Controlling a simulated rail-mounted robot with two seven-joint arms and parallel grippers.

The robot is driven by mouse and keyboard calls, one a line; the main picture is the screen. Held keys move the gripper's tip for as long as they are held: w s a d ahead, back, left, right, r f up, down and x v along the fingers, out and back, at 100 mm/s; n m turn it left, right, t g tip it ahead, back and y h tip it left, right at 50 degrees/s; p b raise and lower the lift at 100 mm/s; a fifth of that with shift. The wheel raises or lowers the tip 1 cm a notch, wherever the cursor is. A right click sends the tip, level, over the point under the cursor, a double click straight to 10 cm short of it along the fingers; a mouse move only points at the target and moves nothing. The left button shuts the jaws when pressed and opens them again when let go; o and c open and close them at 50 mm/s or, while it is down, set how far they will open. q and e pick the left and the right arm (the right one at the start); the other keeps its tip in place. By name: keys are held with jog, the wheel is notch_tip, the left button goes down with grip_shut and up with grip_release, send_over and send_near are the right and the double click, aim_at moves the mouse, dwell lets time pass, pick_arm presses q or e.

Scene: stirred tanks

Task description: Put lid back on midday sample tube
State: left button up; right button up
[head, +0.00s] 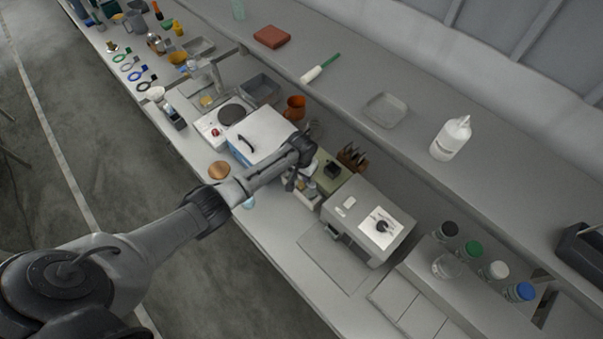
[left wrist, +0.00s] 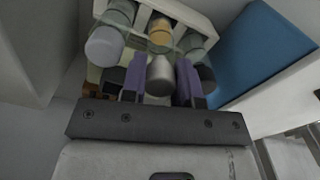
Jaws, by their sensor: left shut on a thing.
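My left gripper (head: 296,181) reaches in over the bench beside the white-lidded box. In the left wrist view its two purple fingers (left wrist: 160,86) are shut on a small silver-grey lid (left wrist: 160,74). A pale rack (left wrist: 186,10) holds several tubes just past the fingers. The tube with amber contents (left wrist: 159,33) is in line with the held lid; I cannot tell whether they touch. A tube with a pale grey cap (left wrist: 104,46) is to its left, and another tube (left wrist: 196,43) is to its right. No label tells me which is the midday tube. My right gripper is out of view.
The blue and white box (head: 262,135) stands close on the left of the gripper in the head view. A grey instrument (head: 366,222) stands to the right. A brown holder (head: 352,157) is behind. The bench front by the grey mat (head: 330,255) is clear.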

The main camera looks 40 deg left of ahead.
pick_arm(q)
jog(key=shift+p, duration=0.3)
dwell(0.5)
jog(key=o, duration=1.4)
jog(key=shift+o, duration=0.2)
jog(key=shift+r, duration=0.15)
jog(key=shift+r+p, duration=0.6)
jog(key=shift+p, duration=0.2)
jog(key=shift+r+p, duration=2.8)
jog(key=shift+p, duration=0.3)
jog(key=shift+c, duration=0.3)
